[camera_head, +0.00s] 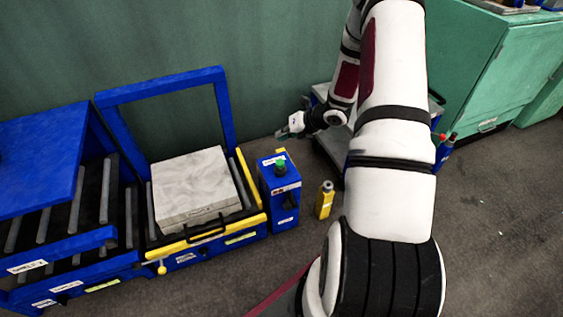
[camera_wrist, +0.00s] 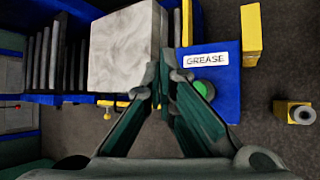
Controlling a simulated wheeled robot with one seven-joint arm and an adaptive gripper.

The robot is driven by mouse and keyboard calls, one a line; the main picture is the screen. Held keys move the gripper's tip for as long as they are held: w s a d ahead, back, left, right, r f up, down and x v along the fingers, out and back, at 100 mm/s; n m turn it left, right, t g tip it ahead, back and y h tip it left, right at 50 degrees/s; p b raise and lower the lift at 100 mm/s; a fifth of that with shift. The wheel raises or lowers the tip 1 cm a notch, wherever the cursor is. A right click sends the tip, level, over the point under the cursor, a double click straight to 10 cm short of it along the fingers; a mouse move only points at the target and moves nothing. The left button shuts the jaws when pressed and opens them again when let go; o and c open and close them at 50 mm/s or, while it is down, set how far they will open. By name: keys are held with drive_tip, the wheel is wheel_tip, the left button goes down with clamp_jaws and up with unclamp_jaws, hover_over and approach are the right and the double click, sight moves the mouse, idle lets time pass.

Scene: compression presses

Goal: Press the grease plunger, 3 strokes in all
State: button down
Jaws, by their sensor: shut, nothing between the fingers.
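The grease plunger is a green knob (camera_head: 280,168) on top of a blue box (camera_head: 284,206). In the wrist view the green knob (camera_wrist: 204,90) shows just right of my right finger, and the blue box (camera_wrist: 222,85) bears a white GREASE label (camera_wrist: 205,60). My gripper (camera_head: 290,131) is shut and empty, with its fingertips together in the wrist view (camera_wrist: 159,72). In the head view it is above and a little right of the knob, apart from it. I cannot tell how far down the knob sits.
A pale stone-like block (camera_head: 192,187) sits in the blue press frame (camera_head: 227,113) left of the box. A yellow bottle-like thing (camera_head: 325,200) stands to its right. A blue-framed roller conveyor (camera_head: 45,215) is at far left. Green cabinets (camera_head: 475,75) stand at the back right. Floor is clear at lower right.

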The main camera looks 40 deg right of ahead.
drive_tip(key=b, duration=0.6)
hover_over(282, 161)
wheel_tip(282, 161, down, 8)
drive_tip(key=shift+w+r, duration=0.1)
drive_tip(key=shift+f, duration=0.5)
drive_tip(key=shift+f+b, duration=0.15)
drive_tip(key=shift+b, duration=0.35)
idle(0.4)
drive_tip(key=shift+f+b, duration=0.3)
drive_tip(key=shift+b, duration=0.1)
drive_tip(key=shift+f+b, duration=0.9)
drive_tip(key=shift+b, duration=0.05)
idle(1.0)
drive_tip(key=shift+r, duration=0.1)
drive_tip(key=shift+r+p, duration=0.8)
drive_tip(key=shift+r, duration=0.45)
drive_tip(key=shift+r, duration=0.1)
drive_tip(key=shift+r+p, duration=1.5)
drive_tip(key=shift+r, duration=0.95)
